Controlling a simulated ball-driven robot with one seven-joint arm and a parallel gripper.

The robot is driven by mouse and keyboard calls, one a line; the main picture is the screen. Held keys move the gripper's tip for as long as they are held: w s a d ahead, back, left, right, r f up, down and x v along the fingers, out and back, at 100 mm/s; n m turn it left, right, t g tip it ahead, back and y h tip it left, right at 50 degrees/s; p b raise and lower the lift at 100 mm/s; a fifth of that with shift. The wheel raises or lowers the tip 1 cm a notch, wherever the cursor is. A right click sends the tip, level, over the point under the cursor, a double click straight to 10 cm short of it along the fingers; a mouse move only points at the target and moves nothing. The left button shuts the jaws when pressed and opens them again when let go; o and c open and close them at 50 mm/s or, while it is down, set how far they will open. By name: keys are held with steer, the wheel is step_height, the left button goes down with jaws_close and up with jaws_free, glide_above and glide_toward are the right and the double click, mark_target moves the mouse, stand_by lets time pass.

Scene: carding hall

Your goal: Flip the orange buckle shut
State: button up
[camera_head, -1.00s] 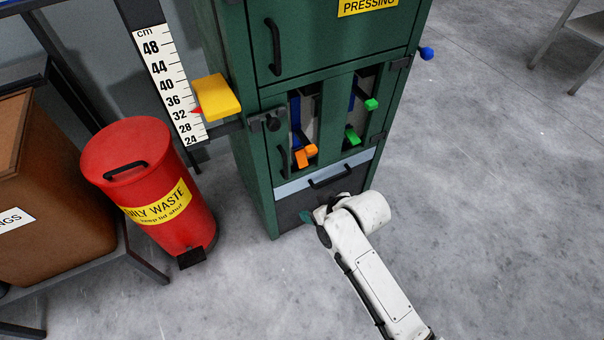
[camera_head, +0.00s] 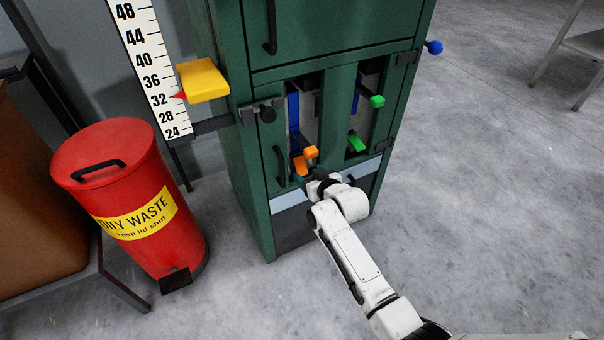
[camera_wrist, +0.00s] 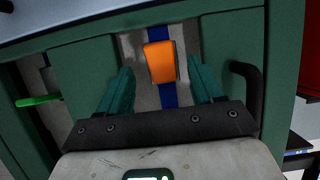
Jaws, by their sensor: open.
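The orange buckle (camera_head: 311,153) sits low in the left opening of the green cabinet, below a blue strap (camera_head: 293,110). Two orange parts show in the head view, the upper one sticking outward. In the wrist view one orange block (camera_wrist: 159,62) lies over the blue strap, beyond and between my fingers. My gripper (camera_wrist: 161,68) is open, with its two teal fingers apart on either side of the block and nothing between them that I can see held. In the head view my gripper (camera_head: 322,182) is just below the buckle; its fingers are mostly hidden.
The green cabinet (camera_head: 262,225) has a right opening with a green buckle (camera_head: 356,142) and a green knob (camera_head: 377,100). A black handle (camera_head: 279,165) stands left of the orange buckle. A yellow block (camera_head: 203,80), a ruler and a red bin (camera_head: 120,180) are left.

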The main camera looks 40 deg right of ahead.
mark_target(302, 170)
steer(key=shift+b+x, duration=0.85)
steer(key=shift+x, duration=1.75)
steer(key=shift+c, duration=0.4)
